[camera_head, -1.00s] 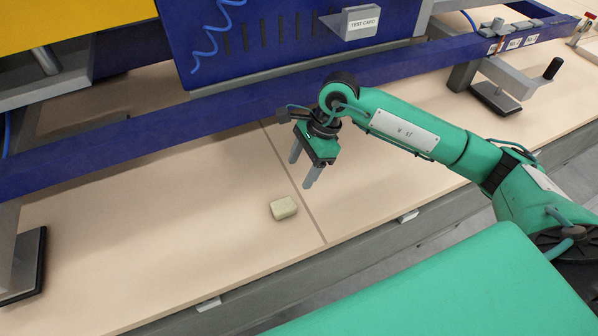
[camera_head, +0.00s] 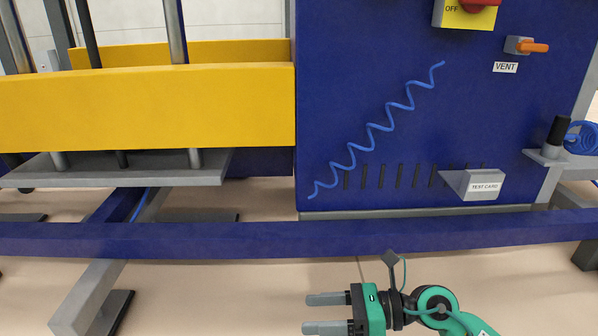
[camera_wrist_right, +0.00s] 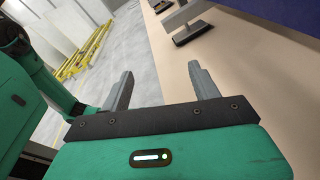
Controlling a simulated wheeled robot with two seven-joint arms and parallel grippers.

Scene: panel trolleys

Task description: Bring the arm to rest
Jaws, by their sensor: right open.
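My right arm (camera_head: 462,322) comes in at the bottom right of the head view, green with dark joints. Its gripper (camera_head: 325,314) is open and empty, with its two grey fingers pointing left, low in front of the blue rail. In the right wrist view the same gripper (camera_wrist_right: 162,88) shows its two fingers spread apart with nothing between them. My left gripper is not in view.
A blue rail (camera_head: 230,240) runs across the head view. Behind it stand a blue panel (camera_head: 350,80) with a coiled blue hose and a test card holder (camera_head: 484,186), and a yellow beam (camera_head: 150,105). In the wrist view, yellow rails (camera_wrist_right: 85,52) stand on the floor.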

